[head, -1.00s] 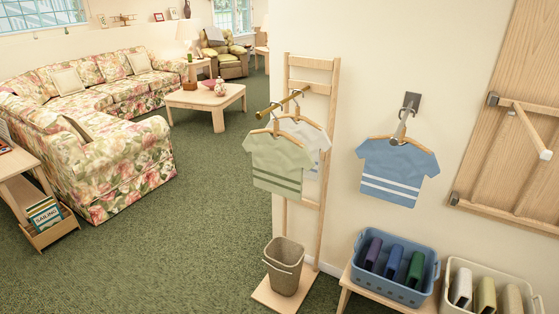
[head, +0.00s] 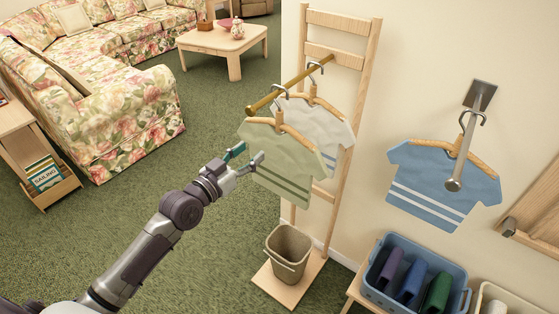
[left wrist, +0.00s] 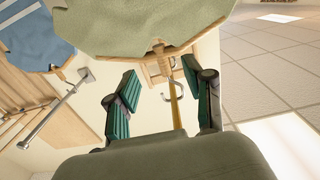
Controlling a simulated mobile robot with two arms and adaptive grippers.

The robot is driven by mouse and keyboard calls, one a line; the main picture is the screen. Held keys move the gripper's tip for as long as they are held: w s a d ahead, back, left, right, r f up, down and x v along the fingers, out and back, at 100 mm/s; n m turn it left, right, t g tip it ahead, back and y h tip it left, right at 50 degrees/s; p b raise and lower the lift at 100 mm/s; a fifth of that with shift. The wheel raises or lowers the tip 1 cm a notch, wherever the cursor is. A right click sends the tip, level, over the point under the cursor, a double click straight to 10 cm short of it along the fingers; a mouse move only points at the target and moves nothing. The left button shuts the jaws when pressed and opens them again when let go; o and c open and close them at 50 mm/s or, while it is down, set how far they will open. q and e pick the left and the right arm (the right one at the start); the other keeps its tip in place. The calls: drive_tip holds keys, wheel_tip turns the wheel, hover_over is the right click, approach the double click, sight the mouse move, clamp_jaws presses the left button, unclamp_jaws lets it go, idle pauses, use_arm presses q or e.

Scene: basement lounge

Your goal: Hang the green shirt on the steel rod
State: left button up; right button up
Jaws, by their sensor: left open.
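The green shirt (head: 285,155) hangs from a wooden hanger on the brass-coloured rod (head: 275,98) of a wooden stand, in front of a white shirt (head: 328,128). The steel rod (head: 464,152) sticks out from a wall plate at the right, with a blue shirt (head: 430,190) hanging on it. My left gripper (head: 247,156) is open and empty beside the green shirt's left edge; I cannot tell whether it touches. The left wrist view shows the green shirt (left wrist: 130,22) above the open fingers (left wrist: 160,98) and the steel rod (left wrist: 48,116) at left. My right gripper is out of view.
A bin (head: 289,252) stands on the stand's base. A blue basket (head: 418,290) of coloured items sits on a low bench below the blue shirt. A floral sofa (head: 120,115) and a wooden side table (head: 28,150) are at left. Carpet between is clear.

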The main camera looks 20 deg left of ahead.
sight(277, 131)
use_arm(q)
drive_tip(key=p+x, duration=0.1)
drive_tip(key=x, duration=0.6)
drive_tip(key=shift+w+d, duration=0.1)
drive_tip(key=shift+w, duration=0.35)
drive_tip(key=shift+w+d+r, duration=0.1)
drive_tip(key=shift+w+d, duration=0.05)
drive_tip(key=shift+d, duration=0.05)
drive_tip(key=p+x, duration=0.1)
drive_tip(key=x, duration=0.4)
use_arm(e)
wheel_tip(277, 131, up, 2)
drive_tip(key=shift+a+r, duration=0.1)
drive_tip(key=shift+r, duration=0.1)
use_arm(q)
drive_tip(key=shift+s, duration=0.25)
drive_tip(key=shift+c, duration=1.2)
clamp_jaws()
